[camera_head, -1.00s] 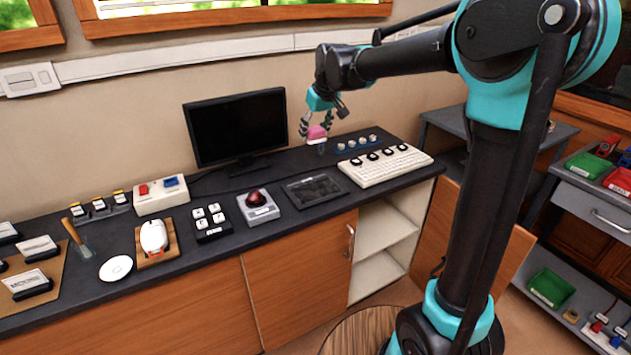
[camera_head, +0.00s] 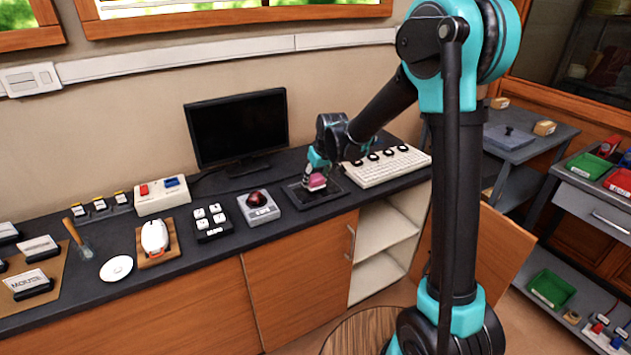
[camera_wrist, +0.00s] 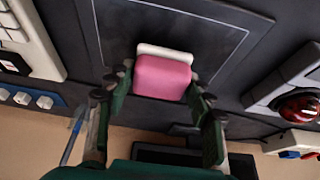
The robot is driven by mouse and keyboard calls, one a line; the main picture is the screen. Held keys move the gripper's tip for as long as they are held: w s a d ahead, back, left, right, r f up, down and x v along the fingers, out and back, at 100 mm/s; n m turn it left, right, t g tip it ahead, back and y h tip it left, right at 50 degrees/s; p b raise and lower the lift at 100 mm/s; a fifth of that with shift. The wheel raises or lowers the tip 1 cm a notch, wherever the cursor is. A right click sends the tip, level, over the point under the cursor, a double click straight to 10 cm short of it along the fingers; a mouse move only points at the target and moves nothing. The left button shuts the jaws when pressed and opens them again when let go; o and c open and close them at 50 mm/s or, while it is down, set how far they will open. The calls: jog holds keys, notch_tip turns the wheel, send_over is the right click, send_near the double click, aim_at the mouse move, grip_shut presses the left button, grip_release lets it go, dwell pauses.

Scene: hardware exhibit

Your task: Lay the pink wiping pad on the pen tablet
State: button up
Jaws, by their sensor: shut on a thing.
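The pink wiping pad (camera_head: 317,181) is held in my gripper (camera_head: 318,175), with its white underside facing down. In the wrist view the pink pad (camera_wrist: 162,77) sits between the two fingers of my gripper (camera_wrist: 155,88), which are shut on it. The pen tablet (camera_head: 299,199) is a dark flat slab on the counter, between the trackball and the white keyboard. In the wrist view the tablet (camera_wrist: 215,40) lies under the pad, its thin light outline showing. The pad is over the tablet, low and close to its surface; whether it touches I cannot tell.
A trackball unit (camera_head: 258,208) stands left of the tablet, and a white keyboard (camera_head: 388,166) stands close on its right. A black monitor (camera_head: 238,127) stands behind. A thin blue item (camera_wrist: 73,135) shows beside my gripper in the wrist view.

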jog(key=shift+f, duration=0.4)
jog(key=shift+f, duration=0.1)
jog(key=o, duration=1)
jog(key=v, duration=1.2)
jog(key=s+d+f+m, duration=0.2)
jog(key=s+d+f, duration=0.2)
jog(key=s+d, duration=0.4)
jog(key=s+d+f+m+h, duration=0.1)
jog(key=s+d+f, duration=0.3)
jog(key=s+d, duration=0.4)
jog(key=s+d+f+m+h, duration=0.1)
jog(key=s+d+f+m, duration=0.2)
jog(key=s+d+f, duration=0.2)
jog(key=shift+s+d+m+t, duration=0.15)
jog(key=shift+s+d+m, duration=0.05)
jog(key=shift+s+d, duration=0.7)
jog(key=shift+s+d+m+t, duration=0.2)
jog(key=shift+s+d, duration=0.5)
jog(key=shift+s, duration=0.35)
